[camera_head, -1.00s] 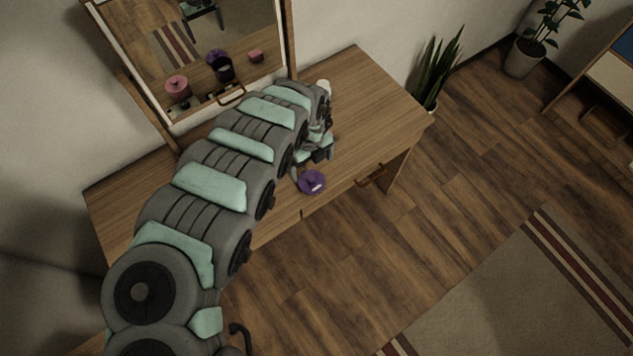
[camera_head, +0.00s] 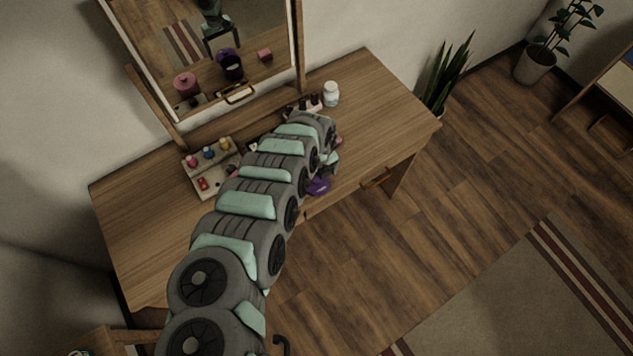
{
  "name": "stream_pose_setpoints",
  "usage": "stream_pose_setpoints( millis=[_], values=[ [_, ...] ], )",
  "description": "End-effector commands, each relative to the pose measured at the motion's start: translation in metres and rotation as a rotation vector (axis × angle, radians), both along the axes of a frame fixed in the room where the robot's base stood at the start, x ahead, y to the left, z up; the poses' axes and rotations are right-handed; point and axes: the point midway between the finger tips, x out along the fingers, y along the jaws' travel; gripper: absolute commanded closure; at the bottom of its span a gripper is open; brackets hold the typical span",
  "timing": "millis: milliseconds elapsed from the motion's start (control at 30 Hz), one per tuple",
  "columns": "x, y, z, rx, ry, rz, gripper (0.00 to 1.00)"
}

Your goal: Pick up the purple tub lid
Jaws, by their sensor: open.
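The purple tub lid (camera_head: 319,187) lies at the front edge of the wooden table. My arm covers part of it, so only a purple piece shows. My gripper (camera_head: 329,168) is at the far end of my arm, just above and beside the lid in the picture. It is open and mostly hidden by my own wrist. I cannot tell whether its fingers touch the lid.
A tray of small coloured bottles (camera_head: 208,165) stands at the back left of the table (camera_head: 385,108). A white jar (camera_head: 331,94) and dark bottles (camera_head: 310,102) stand at the back. A mirror (camera_head: 215,60) rises behind. The table's right end is clear.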

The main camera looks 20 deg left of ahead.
Motion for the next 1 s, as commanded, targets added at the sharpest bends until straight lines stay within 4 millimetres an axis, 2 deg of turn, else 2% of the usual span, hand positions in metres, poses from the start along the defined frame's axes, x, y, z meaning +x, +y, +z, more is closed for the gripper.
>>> stream_pose_setpoints(
  millis=[133,400,1000],
  values=[
    [-0.0021,0.0001,-0.0096,0.000,0.004,0.001,0.00],
    [-0.0019,0.0008,-0.0104,0.002,0.002,0.001,0.00],
    [-0.0017,0.0008,-0.0100,0.002,0.002,0.001,0.48]
  ],
)
